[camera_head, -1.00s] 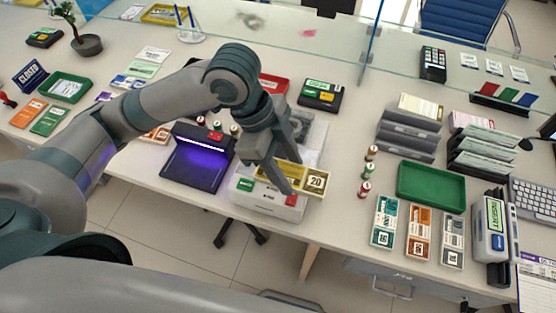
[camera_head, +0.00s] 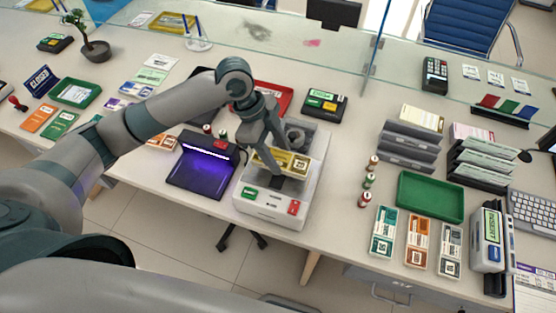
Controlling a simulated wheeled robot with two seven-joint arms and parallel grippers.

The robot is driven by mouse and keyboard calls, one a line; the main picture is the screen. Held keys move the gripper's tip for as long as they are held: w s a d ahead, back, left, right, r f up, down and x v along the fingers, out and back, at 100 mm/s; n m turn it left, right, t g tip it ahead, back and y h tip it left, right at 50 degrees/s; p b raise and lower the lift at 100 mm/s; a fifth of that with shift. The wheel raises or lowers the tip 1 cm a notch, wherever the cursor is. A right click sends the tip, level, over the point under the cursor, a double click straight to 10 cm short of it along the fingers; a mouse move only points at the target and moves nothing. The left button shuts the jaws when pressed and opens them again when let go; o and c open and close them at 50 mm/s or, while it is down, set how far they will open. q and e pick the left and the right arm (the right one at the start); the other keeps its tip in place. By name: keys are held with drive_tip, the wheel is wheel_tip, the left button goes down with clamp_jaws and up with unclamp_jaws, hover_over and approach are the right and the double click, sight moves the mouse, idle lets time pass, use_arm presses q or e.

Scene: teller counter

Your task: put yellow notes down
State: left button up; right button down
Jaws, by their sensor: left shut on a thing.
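The yellow notes (camera_head: 297,162) are a flat banded bundle with a white label, seen in the head view near the middle of the counter. My left gripper (camera_head: 280,163) is shut on them and holds them over the white counting machine (camera_head: 268,209), which has a green and a red button on its front. The gripper fingers hide part of the notes. I cannot tell whether the notes touch the machine. My right gripper is not in view.
A black device with a purple light (camera_head: 201,172) stands left of the machine. A green tray (camera_head: 431,196), small rolls (camera_head: 369,181), and green, orange and grey note bundles (camera_head: 418,243) are to the right. A glass screen (camera_head: 300,40) runs along the back.

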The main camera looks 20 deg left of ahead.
sight(276, 158)
use_arm(q)
drive_tip(key=shift+f+p, duration=0.8)
drive_tip(key=shift+f, duration=1.2)
drive_tip(key=shift+f, duration=0.15)
drive_tip(key=o, duration=1.2)
drive_tip(key=shift+r, duration=0.2)
drive_tip(key=b+v, duration=0.2)
drive_tip(key=v, duration=0.8)
drive_tip(key=shift+a+r+b, duration=0.15)
drive_tip(key=shift+b, duration=0.2)
drive_tip(key=shift+v, duration=0.8)
